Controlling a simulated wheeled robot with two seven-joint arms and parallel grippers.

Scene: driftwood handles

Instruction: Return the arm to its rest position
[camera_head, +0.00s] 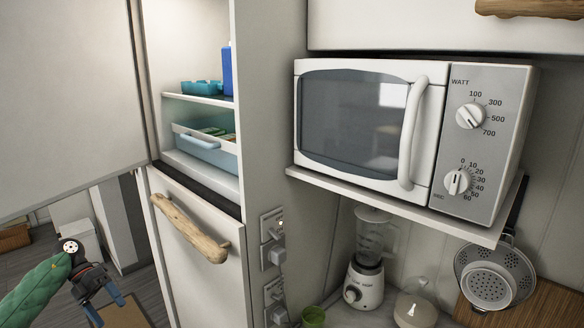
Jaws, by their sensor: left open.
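My left gripper (106,304) is in the lower left corner of the head view. Its two blue fingers are spread apart with nothing between them, and they point down and to the right. It is to the left of the lower fridge door (208,279), apart from its driftwood handle (190,230). My right gripper is out of view.
The large upper door (65,90) stands open on the left, showing lit shelves with a drawer (205,147) and a blue carton (227,72). A microwave (360,125) sits on a shelf at right, above a blender (366,270) and a colander (490,275).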

